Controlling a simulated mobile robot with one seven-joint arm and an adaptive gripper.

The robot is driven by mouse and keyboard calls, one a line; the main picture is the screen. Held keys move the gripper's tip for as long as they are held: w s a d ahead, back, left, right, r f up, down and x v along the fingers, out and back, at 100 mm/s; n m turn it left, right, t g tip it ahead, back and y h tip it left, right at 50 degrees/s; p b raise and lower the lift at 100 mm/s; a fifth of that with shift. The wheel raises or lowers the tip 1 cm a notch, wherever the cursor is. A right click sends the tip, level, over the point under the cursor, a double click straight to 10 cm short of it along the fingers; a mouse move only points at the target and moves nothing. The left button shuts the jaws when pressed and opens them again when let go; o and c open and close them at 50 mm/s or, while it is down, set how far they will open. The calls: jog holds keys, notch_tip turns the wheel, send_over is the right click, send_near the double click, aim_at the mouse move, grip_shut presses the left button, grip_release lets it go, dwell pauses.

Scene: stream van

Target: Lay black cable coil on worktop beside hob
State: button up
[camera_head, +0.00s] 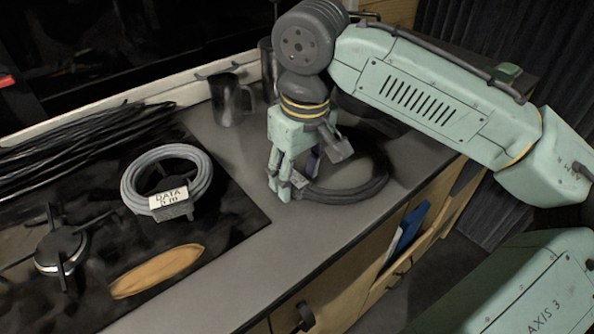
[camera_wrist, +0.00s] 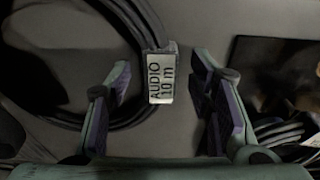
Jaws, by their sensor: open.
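The black cable coil (camera_head: 368,190) lies flat on the grey worktop (camera_head: 235,150), to the right of the hob (camera_head: 225,212). Its white tag, reading "AUDIO 10 m" (camera_wrist: 160,78), shows in the wrist view, where the coil (camera_wrist: 115,35) curves off to the upper left. My gripper (camera_head: 305,172) is open and low over the coil's left side. In the wrist view its two fingers (camera_wrist: 160,90) stand apart on either side of the tag, with gaps between. My arm and gripper hide part of the coil in the head view.
A grey cable coil tagged "DATA" (camera_head: 130,190) lies on the hob. Black cables (camera_head: 85,145) lie at its back left, and a tan oval object (camera_head: 157,271) at its front. A dark mug (camera_head: 230,100) stands behind my gripper. The worktop's front edge is close to the coil.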

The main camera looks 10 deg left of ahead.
notch_tip(320, 180, up, 12)
jog(key=s+d, duration=0.1)
jog(key=shift+b, duration=0.4)
